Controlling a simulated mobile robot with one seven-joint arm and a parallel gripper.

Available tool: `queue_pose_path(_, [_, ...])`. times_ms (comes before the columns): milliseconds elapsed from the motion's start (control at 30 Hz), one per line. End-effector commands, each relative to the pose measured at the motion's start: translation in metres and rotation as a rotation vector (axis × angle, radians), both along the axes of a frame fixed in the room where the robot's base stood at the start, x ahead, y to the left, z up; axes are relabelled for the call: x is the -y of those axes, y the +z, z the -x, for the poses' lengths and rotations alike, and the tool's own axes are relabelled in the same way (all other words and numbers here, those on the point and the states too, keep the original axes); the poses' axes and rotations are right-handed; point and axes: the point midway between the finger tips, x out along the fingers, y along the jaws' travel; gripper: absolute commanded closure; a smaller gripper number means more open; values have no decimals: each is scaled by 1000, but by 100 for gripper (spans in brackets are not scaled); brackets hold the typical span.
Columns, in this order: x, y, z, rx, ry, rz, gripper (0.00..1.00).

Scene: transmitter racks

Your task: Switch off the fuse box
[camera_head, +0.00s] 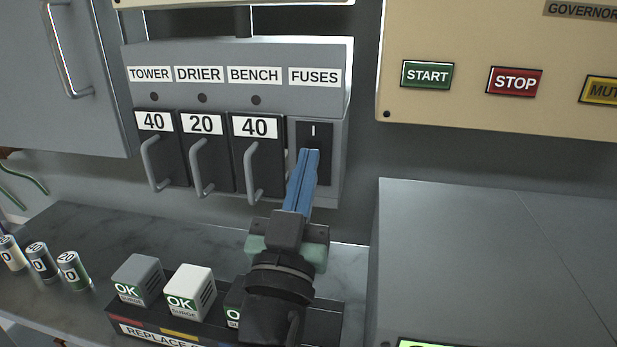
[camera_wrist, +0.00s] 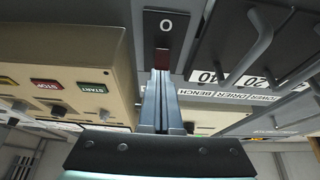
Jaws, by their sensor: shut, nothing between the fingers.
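The fuse box (camera_head: 235,60) is a grey wall unit. Under its FUSES label is a dark rocker switch (camera_head: 314,131) with a white I on its upper half. My gripper (camera_head: 309,154) is shut and empty, its blue fingers pointing up at the switch and covering its lower half in the head view.
Three handled fuse carriers (camera_head: 207,150) stand left of the switch. A beige panel (camera_head: 480,105) with START and STOP buttons is at right, above a grey cabinet (camera_head: 500,260). A tray of surge blocks (camera_head: 165,330) and several small cylinders (camera_head: 40,262) are on the counter below.

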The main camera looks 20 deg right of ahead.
Motion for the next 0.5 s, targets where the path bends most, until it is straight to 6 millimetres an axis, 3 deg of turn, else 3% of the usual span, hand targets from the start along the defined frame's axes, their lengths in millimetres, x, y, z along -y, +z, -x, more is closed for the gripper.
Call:
queue_pose_path(33, [1, -11, 0, 18, -1, 10, 100])
queue_pose_path(500, [0, -19, 0, 158, -2, 106, 100])
